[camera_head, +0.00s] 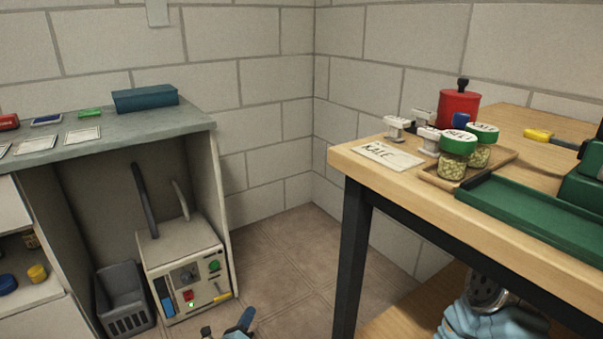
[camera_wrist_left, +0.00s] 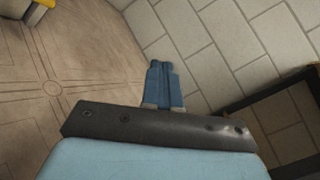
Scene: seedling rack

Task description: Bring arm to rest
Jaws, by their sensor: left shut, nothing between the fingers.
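My left gripper (camera_head: 243,324) shows at the bottom edge of the head view, low over the floor between the grey cabinet and the wooden table. Only its blue finger end and a small dark part show there; the rest of the arm is cut off. In the left wrist view the two blue fingers (camera_wrist_left: 163,84) lie side by side, shut with nothing between them, with floor and block wall beyond.
The wooden table (camera_head: 345,155) at right bears jars, a red canister (camera_head: 458,107) and a green tray (camera_head: 540,213). The cabinet (camera_head: 180,130) at left holds a boxy device (camera_head: 185,262) and a grey basket (camera_head: 122,300). Floor (camera_head: 290,255) between them is clear.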

